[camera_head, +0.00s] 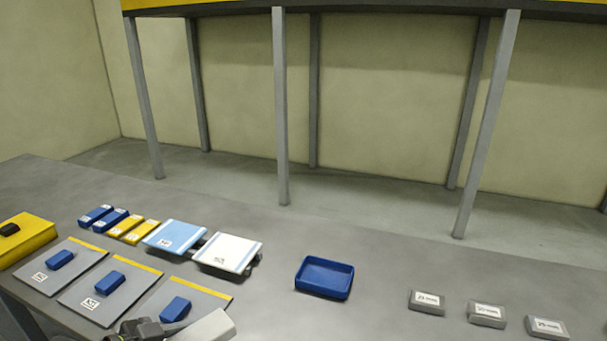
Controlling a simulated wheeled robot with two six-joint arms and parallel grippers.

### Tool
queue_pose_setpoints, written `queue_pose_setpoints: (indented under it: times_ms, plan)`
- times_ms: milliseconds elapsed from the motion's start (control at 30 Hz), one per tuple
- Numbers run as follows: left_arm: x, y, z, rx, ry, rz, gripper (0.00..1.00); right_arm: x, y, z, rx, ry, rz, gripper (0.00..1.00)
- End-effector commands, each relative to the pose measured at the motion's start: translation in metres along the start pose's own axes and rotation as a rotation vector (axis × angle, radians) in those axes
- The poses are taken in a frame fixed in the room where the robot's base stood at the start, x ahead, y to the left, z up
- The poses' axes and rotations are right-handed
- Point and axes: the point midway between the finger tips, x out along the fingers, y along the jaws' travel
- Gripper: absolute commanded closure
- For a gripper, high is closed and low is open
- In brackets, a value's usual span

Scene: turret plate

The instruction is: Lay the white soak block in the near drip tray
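A blue open tray (325,278) stands empty on the grey table, right of the middle; it is the only open tray I see. I cannot make out a white soak block for certain. A white-topped plate (229,252) with a small label lies on a dark support left of the tray. A dark and pale grey mechanism, probably part of my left arm, shows at the bottom edge, left of the middle. It is cut off there, and its fingers cannot be made out. My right gripper is not in view.
A light-blue plate (174,237) lies beside the white one. Small blue blocks (96,214) and yellow blocks (133,229) stand further left. Grey panels (108,289) carry blue handles. Grey labelled blocks (486,315) stand at right. The table is clear around the tray.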

Motion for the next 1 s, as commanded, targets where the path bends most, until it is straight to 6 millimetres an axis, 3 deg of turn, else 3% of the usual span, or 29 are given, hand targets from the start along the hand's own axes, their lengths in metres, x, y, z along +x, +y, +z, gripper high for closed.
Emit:
queue_pose_setpoints:
  times_ms: [300,1000]
  plan:
    - [-0.023,0.022,0.005,0.064,0.002,0.117,0.76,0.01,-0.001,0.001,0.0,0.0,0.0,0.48]
    - [-0.024,0.024,0.004,0.065,0.004,0.121,0.76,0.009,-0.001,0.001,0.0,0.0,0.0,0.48]
